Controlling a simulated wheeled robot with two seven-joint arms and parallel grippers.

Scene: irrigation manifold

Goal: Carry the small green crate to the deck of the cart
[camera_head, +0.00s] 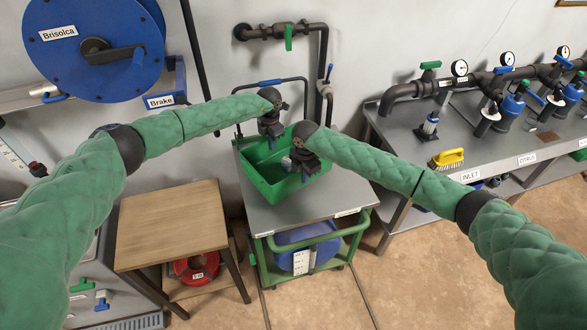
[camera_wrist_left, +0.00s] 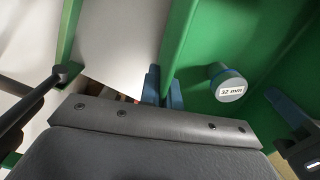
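The small green crate (camera_head: 258,178) is at the left rear of the cart's grey deck (camera_head: 325,192). I cannot tell whether its base touches the deck. A fitting with a white cap marked 32 mm (camera_wrist_left: 229,88) is inside the crate. My left gripper (camera_head: 272,134) is at the crate's far wall. In the left wrist view its blue fingers (camera_wrist_left: 163,88) stand close on either side of the green wall, pinching it. My right gripper (camera_head: 305,170) is at the crate's right side. Its fingertips and grip are partly hidden in the head view.
A wooden table (camera_head: 172,226) stands left of the cart, with a red coil (camera_head: 196,268) beneath. Pipes (camera_head: 290,32) run on the wall behind. A workbench with a manifold (camera_head: 480,85) and a yellow brush (camera_head: 447,158) is at the right. The deck's front right is clear.

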